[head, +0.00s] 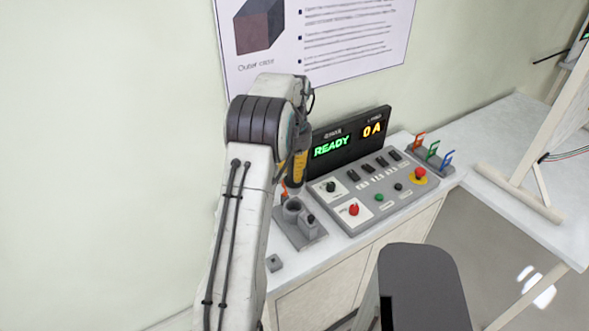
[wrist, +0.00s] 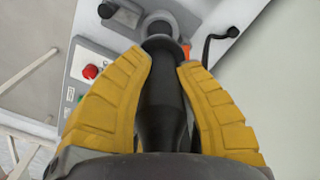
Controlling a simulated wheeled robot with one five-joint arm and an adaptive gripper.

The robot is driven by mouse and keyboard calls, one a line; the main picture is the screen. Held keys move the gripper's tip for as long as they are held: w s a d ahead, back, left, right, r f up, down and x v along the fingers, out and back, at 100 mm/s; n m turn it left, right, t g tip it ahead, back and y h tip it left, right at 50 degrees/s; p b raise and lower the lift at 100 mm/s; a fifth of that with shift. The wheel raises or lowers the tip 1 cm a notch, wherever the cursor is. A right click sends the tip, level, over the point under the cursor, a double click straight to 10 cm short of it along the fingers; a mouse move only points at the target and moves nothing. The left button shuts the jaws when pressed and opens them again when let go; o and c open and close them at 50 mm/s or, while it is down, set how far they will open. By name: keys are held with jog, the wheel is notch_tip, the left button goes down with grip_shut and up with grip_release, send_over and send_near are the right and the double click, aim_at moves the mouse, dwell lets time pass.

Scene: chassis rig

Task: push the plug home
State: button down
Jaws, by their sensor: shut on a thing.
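My gripper (head: 297,178) hangs just above a grey round socket (head: 292,206) on a small grey plate. In the wrist view, the yellow fingers of my gripper (wrist: 165,62) are shut on a black plug (wrist: 162,98). The plug's narrower far end points at the grey socket, whose rim (wrist: 182,14) shows behind it. I cannot tell whether the tip has entered the socket. In the head view the plug is mostly hidden by the fingers and my arm.
A grey control panel (head: 372,191) with buttons and switches stands right of the socket, below a dark display (head: 350,140) reading READY and 0 A. Coloured hooks (head: 433,150) stand farther right.

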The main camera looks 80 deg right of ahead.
aim_at(294, 185)
jog(key=shift+r, duration=0.1)
jog(key=shift+f+b, duration=1.8)
jog(key=shift+f, duration=1.15)
jog(key=shift+f+b, duration=1.2)
jog(key=shift+f, duration=1.05)
dwell(0.6)
jog(key=c, duration=0.9)
grip_release()
notch_tip(294, 185, up, 12)
